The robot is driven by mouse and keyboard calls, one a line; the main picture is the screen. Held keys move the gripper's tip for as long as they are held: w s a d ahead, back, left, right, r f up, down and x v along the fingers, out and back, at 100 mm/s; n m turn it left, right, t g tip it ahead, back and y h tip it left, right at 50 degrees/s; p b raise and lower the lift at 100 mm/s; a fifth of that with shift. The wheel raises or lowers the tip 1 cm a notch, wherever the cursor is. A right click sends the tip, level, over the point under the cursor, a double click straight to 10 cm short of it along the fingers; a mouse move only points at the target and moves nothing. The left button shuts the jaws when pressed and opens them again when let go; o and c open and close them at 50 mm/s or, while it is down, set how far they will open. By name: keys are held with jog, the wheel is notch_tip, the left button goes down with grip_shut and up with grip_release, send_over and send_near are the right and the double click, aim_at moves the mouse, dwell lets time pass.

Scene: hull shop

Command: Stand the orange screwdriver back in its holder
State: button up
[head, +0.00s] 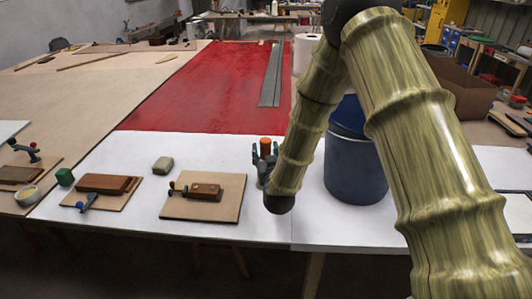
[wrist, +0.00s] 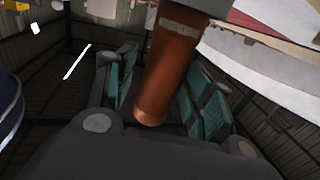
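The orange screwdriver's handle (head: 265,145) stands roughly upright in the head view, its orange end above my fingers. In the wrist view the handle (wrist: 170,65) lies between the two teal finger pads, with a pale band and a grey part at its upper end. My gripper (head: 265,156) is partly closed with a pad close against each side of the handle; it appears shut on it. It also fills the middle of the wrist view (wrist: 163,88). The screwdriver's lower part is hidden by my gripper and arm. I cannot make out a holder for certain.
A blue bin (head: 355,165) stands right of my gripper, close behind my arm.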

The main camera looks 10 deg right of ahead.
jog(key=shift+r, duration=0.15)
jog(key=shift+r+p, duration=0.25)
jog(key=shift+p, duration=0.05)
jog(key=shift+s+r, duration=0.15)
jog(key=s+b, duration=0.1)
jog(key=s, duration=1)
jog(key=shift+s+a+b, duration=0.35)
jog(key=shift+a, duration=0.1)
